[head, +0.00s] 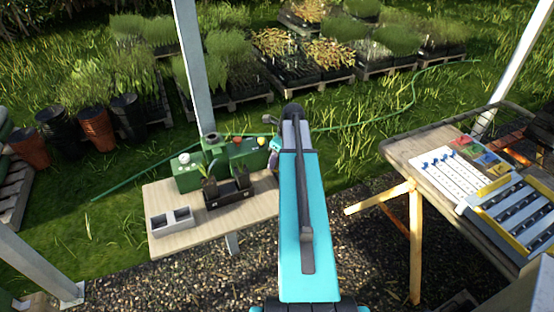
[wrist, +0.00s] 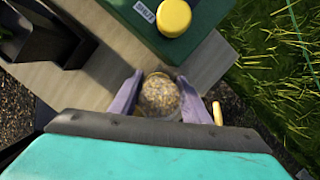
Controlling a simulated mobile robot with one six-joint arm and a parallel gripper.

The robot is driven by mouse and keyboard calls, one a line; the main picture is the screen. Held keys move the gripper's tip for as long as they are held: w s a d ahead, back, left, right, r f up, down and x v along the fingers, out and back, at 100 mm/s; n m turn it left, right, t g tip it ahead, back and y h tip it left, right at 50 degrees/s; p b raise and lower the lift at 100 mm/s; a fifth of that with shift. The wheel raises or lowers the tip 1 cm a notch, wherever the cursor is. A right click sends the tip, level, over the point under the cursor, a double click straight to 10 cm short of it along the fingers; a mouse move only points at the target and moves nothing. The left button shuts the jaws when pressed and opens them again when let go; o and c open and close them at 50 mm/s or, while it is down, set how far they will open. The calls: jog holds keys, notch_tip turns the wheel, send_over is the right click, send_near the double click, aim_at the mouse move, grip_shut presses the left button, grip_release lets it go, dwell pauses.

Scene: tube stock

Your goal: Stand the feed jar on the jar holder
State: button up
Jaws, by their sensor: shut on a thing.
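The feed jar (wrist: 160,96) is seen from above in the wrist view, round and full of speckled grain. My gripper (wrist: 158,93) is shut on it, one grey-purple finger on each side. The jar is over or on the pale table's right end; its base is hidden, so I cannot tell whether it touches anything. In the head view my gripper (head: 274,150) is at the table's right end beside the green boxes, mostly hidden by my arm. I cannot pick out the jar holder for certain. A small yellow-orange piece (wrist: 217,113) shows just right of the right finger.
A green box (wrist: 185,25) with a yellow knob stands close beyond the jar. The pale table (head: 160,198) also bears a black planter tray (head: 228,196) and a grey two-cell block (head: 171,221). A post (head: 195,65) rises behind. Another bench (head: 420,150) stands right.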

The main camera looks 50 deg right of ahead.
jog(key=o, duration=1.2)
jog(key=shift+f, duration=0.1)
jog(key=shift+b+v, duration=1.6)
jog(key=shift+v, duration=5.35)
jog(key=shift+w, duration=0.1)
